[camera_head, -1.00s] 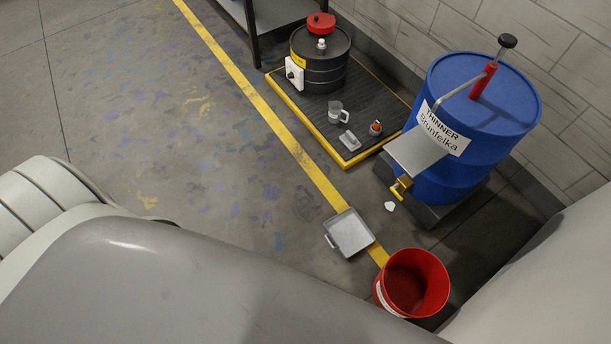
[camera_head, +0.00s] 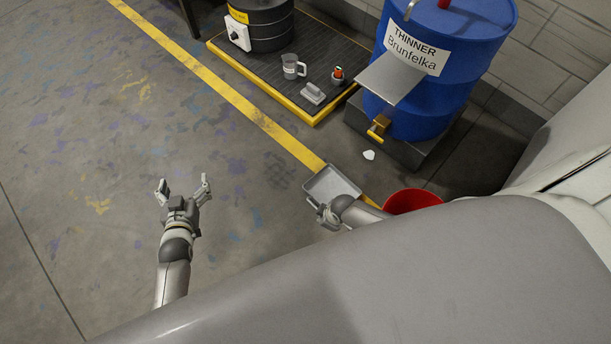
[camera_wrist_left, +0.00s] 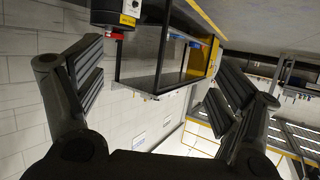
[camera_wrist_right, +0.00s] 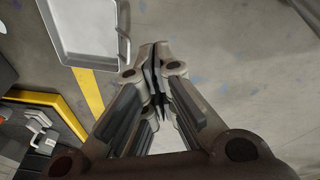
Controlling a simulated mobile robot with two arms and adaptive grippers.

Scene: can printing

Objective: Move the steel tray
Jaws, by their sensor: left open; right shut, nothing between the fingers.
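The steel tray (camera_head: 331,183) is a shallow grey square pan with a handle, on the floor by the yellow line. It also shows in the right wrist view (camera_wrist_right: 90,38), at the upper left with its handle facing my gripper. My right gripper (camera_head: 322,214) is at the tray's near edge in the head view, shut and empty. In the right wrist view its fingertips (camera_wrist_right: 155,50) meet just beside the tray; I cannot tell if they touch it. My left gripper (camera_head: 182,188) is open and empty, well left of the tray, and its open fingers (camera_wrist_left: 160,85) frame a distant shelf.
A red bucket (camera_head: 413,200) stands right of the tray, partly hidden by my body. A blue thinner drum (camera_head: 455,50) with a brass tap (camera_head: 378,127) stands behind. A yellow-edged platform (camera_head: 317,112) holds a mug (camera_head: 291,68) and a black drum. Floor at left is clear.

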